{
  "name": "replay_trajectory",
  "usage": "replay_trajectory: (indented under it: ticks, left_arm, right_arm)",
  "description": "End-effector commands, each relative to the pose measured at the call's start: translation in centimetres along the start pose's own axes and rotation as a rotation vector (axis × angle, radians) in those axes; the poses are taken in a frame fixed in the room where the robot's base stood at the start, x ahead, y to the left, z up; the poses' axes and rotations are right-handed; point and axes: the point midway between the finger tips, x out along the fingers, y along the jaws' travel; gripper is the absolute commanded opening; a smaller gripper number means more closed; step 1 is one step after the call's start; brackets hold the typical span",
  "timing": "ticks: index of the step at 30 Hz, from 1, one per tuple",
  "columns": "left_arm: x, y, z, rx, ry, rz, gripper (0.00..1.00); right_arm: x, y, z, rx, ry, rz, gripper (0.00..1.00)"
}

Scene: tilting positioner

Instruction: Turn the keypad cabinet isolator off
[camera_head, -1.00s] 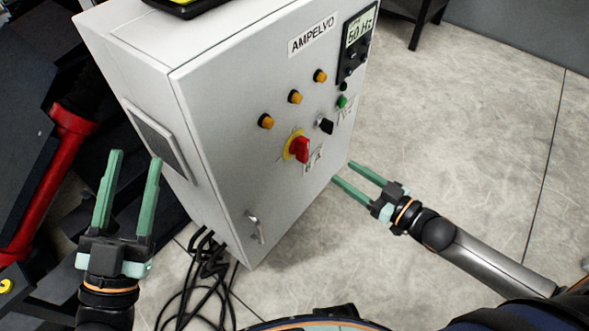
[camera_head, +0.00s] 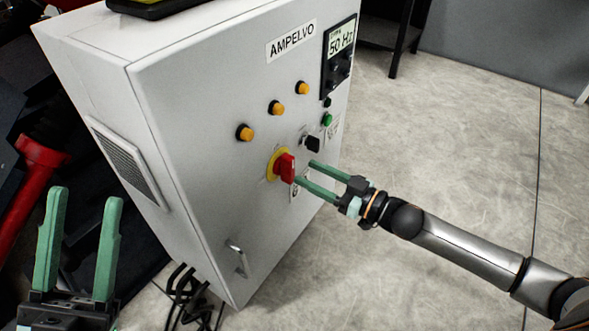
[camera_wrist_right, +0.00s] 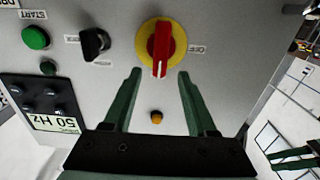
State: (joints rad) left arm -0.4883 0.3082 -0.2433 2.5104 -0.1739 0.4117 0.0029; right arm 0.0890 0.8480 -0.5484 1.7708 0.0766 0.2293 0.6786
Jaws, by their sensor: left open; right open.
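The isolator is a red handle (camera_head: 286,168) on a yellow round plate (camera_head: 271,166), on the front of the grey AMPELVO cabinet (camera_head: 200,110) with the 50 Hz keypad. In the right wrist view the handle (camera_wrist_right: 160,47) stands upright in the picture, with an OFF label (camera_wrist_right: 197,49) beside the plate. My right gripper (camera_head: 304,171) is open, its fingertips close to the handle. In the wrist view the gripper (camera_wrist_right: 158,72) has the handle ahead of the gap between its fingers; contact cannot be told. My left gripper (camera_head: 86,195) is open and empty, left of the cabinet.
A black selector knob (camera_head: 312,144), a green button (camera_head: 327,119) and the keypad display (camera_head: 341,39) are near the isolator. Amber lamps (camera_head: 277,108) sit above it, a door handle (camera_head: 238,260) below. Black cables (camera_head: 186,292) lie at the cabinet's foot. Floor is clear at right.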

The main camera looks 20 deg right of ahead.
Motion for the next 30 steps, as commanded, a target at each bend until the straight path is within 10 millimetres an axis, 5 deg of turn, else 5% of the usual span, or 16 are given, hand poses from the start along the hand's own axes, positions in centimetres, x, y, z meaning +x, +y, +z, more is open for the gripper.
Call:
replay_trajectory:
  ticks: [10, 23, 30]
  left_arm:
    - [-1.0, 0.6, 1.1, -0.011, -0.007, 0.004, 0.50]
    - [-1.0, 0.7, 1.2, -0.009, -0.008, 0.007, 0.50]
    - [-1.0, 0.7, 1.2, -0.009, -0.008, 0.007, 0.50]
  right_arm:
    - [4.3, 0.0, 0.1, 0.000, 0.001, 0.000, 0.57]
    - [5.0, 0.0, 0.0, 0.000, -0.001, 0.000, 0.57]
    - [5.0, 0.0, 0.0, 0.000, -0.001, 0.000, 0.33]
